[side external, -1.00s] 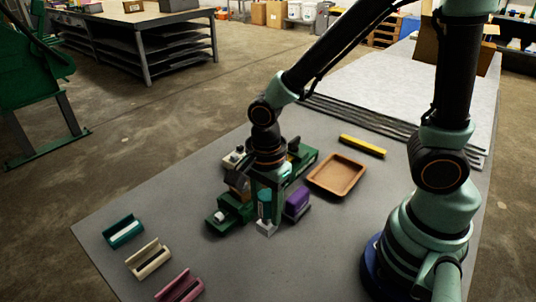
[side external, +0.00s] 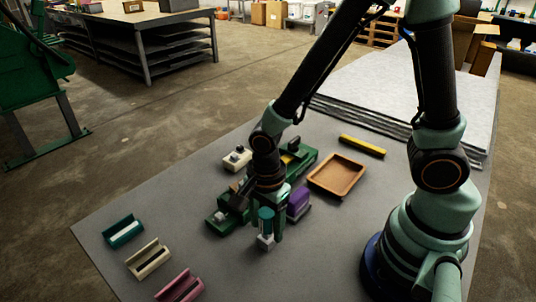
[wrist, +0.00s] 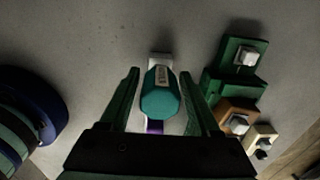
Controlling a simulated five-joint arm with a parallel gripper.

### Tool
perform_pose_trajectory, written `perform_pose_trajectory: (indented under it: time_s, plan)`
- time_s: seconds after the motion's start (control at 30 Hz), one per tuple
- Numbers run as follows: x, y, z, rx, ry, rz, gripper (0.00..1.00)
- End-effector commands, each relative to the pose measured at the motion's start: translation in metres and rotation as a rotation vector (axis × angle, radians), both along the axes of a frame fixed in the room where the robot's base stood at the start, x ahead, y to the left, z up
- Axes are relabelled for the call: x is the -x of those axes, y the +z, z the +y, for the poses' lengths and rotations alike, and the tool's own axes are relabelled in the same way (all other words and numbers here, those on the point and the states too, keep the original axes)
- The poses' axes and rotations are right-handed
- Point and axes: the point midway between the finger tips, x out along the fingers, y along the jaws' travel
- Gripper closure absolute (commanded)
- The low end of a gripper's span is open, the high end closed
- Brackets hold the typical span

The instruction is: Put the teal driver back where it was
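The teal driver (side external: 265,216) hangs roughly upright in the side view, teal handle above and a pale block at its lower end. My gripper (side external: 269,212) has its fingers on both sides of the handle. A teal cradle (side external: 123,231) is at the table's left, with a cream cradle (side external: 148,258) and a pink cradle (side external: 180,286) in a row.
A purple block (side external: 298,203) stands close to the right of my gripper. A green fixture (side external: 231,212) with small pale-topped parts is to the left and behind. A brown tray (side external: 336,176) and yellow bar (side external: 362,146) lie further back. Table between fixture and cradles is clear.

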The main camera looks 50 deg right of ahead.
Motion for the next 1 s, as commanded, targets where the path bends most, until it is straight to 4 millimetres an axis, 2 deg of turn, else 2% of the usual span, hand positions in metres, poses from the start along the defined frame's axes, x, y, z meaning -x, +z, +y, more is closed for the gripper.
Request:
perform_pose_trajectory:
  time_s: [0.33, 0.47, 0.67, 1.0]
  plan:
    - [0.000, 0.001, 0.000, 0.000, 0.000, -0.001, 0.25]
    - [-0.001, 0.007, 0.000, -0.001, 0.000, -0.003, 0.25]
    - [-0.002, 0.034, 0.001, -0.003, 0.000, -0.007, 0.25]
    - [-0.001, 0.095, 0.000, -0.002, 0.000, -0.006, 0.25]
